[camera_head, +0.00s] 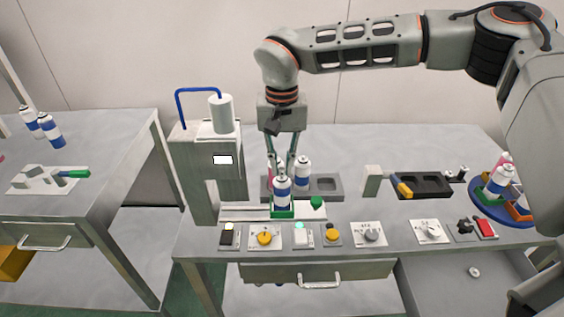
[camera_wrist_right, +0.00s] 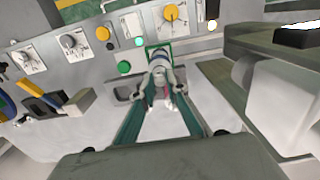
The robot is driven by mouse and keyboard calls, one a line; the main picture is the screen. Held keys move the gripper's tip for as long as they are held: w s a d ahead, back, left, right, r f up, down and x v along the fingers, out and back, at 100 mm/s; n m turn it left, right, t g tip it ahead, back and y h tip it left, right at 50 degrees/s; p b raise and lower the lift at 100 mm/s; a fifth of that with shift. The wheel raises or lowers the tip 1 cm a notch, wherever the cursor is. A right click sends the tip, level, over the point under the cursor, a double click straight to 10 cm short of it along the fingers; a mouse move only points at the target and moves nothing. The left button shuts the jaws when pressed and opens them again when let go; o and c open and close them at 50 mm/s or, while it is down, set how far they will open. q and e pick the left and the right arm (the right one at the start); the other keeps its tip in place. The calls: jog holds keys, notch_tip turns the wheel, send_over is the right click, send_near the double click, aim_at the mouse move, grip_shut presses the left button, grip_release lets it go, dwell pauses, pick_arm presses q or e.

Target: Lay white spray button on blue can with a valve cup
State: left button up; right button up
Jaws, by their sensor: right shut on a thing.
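A blue and white can (camera_head: 282,196) stands upright in a green holder (camera_head: 283,212) in front of the press. It also shows in the wrist view (camera_wrist_right: 159,65), beyond the fingertips. My right gripper (camera_head: 282,172) points down at the top of this can; its fingers (camera_wrist_right: 161,90) are shut on a small pale thing, which I take to be the white spray button. The button is mostly hidden by the fingertips, and I cannot tell whether it touches the can. The valve cup is not clearly visible. My left gripper is not in view.
A grey tray (camera_head: 326,184) behind holds a blue can (camera_head: 303,172) and a pink can (camera_head: 269,177). The grey press (camera_head: 215,172) stands close on the left. Control panels (camera_head: 369,234) line the front edge. A blue round tray (camera_head: 489,212) with cans is at the right.

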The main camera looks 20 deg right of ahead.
jog(key=shift+f+p, duration=0.15)
jog(key=shift+p, duration=0.7)
dwell(1.5)
dwell(0.3)
jog(key=o, duration=0.7)
jog(key=shift+r+p, duration=1.5)
jog(key=shift+r, duration=0.1)
jog(key=shift+r+p, duration=1.35)
jog(key=shift+r, duration=0.05)
jog(key=shift+r, duration=0.15)
